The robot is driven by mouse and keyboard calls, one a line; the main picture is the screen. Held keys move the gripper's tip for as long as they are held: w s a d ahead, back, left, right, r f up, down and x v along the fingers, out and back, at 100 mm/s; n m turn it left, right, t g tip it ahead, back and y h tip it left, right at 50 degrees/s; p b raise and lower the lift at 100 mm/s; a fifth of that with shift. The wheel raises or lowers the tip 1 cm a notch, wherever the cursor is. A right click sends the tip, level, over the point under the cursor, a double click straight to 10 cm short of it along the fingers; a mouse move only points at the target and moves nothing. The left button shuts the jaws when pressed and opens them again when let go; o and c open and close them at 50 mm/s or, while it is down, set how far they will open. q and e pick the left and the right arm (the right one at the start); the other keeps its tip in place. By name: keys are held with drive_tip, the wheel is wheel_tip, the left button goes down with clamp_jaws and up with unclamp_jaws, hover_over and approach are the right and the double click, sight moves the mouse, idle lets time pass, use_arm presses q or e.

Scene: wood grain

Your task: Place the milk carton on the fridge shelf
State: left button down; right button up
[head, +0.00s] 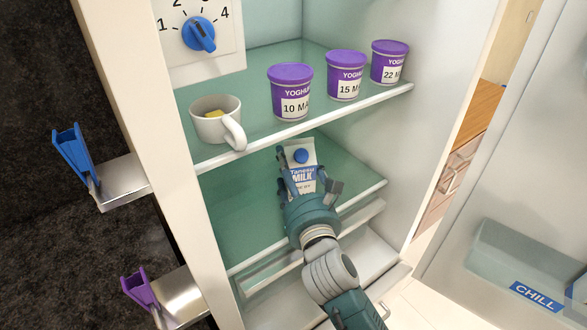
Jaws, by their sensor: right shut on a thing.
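The milk carton (301,153) is white and blue with a blue cap and a "MILK" label. It is inside the open fridge, over the lower glass shelf (232,215) and below the upper shelf's front edge. My right gripper (311,190) reaches in from the front and is shut on the carton, hiding its lower part. I cannot tell whether the carton's base touches the shelf. My left gripper is not in view.
The upper shelf (253,134) holds a white mug (213,127) and yoghurt tubs (290,91). A dial (198,33) is at upper left. The open fridge door (505,190) is at right. Blue (72,152) and purple (138,287) clips stick out at left. The lower shelf's left side is clear.

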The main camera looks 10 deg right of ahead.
drive_tip(key=o, duration=1.8)
drive_tip(key=shift+o, duration=0.6)
drive_tip(key=s+b, duration=0.2)
drive_tip(key=s, duration=1)
